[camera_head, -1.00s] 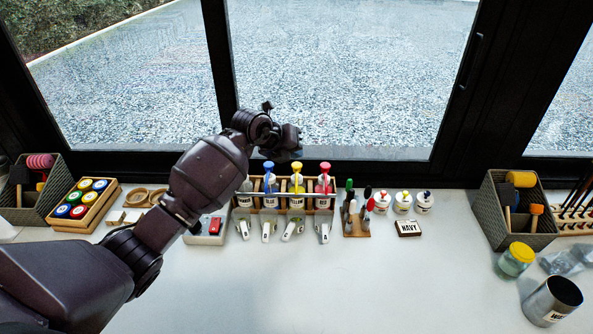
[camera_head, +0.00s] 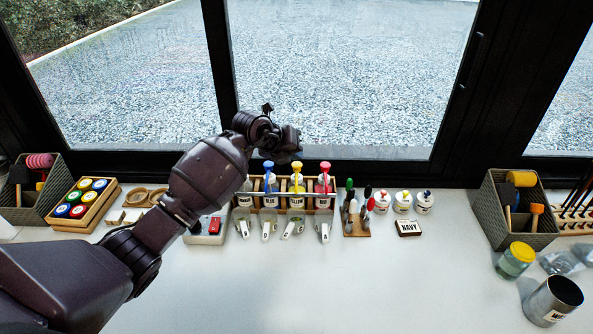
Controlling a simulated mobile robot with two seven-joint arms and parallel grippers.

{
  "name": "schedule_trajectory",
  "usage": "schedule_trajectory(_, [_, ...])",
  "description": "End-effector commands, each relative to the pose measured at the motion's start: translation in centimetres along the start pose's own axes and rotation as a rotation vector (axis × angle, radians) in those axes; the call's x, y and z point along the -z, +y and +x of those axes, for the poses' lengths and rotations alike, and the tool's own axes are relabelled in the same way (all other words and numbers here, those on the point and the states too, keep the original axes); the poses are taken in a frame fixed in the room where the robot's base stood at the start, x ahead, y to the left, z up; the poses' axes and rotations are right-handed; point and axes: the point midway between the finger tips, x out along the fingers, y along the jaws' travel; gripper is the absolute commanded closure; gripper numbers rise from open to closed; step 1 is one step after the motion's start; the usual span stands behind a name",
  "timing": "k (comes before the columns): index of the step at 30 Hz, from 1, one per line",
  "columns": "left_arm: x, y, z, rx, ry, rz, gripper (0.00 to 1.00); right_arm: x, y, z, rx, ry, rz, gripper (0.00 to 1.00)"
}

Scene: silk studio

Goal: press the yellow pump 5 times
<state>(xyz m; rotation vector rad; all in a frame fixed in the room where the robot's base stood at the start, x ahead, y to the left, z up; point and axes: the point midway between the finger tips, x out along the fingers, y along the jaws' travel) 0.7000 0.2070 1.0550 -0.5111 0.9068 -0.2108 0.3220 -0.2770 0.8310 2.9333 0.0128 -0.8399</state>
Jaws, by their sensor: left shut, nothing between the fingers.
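The yellow pump (camera_head: 296,168) tops a white-labelled bottle in the wooden rack at the back of the table. It stands between a blue pump (camera_head: 269,168) and a red pump (camera_head: 325,169). My left arm comes in from the left, and my left gripper (camera_head: 289,140) is above and behind the pump row, close over the yellow pump in the picture. Its fingers are dark and partly hidden; it is shut and empty. Whether it touches the yellow pump head I cannot tell. My right gripper is not in view.
Clear cups (camera_head: 292,226) stand before the bottles. A wooden stand (camera_head: 357,226) with markers, small white pots (camera_head: 403,202) and a NAVY block (camera_head: 408,228) are to the right. A box of colored lids (camera_head: 86,198) is at left. The front middle table is clear.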

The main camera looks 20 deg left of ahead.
Motion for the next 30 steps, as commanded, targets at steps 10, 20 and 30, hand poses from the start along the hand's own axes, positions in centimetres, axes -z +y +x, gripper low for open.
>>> schedule_trajectory(10, [0.1,0.2,0.2,0.0,0.0,0.0,1.0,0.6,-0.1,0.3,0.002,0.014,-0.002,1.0])
schedule_trajectory(20, [0.2,0.3,0.3,0.0,0.0,0.0,1.0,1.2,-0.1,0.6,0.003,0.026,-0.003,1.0])
schedule_trajectory(30, [0.4,0.4,0.6,0.0,0.0,0.0,1.0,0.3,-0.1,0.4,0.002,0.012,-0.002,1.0])
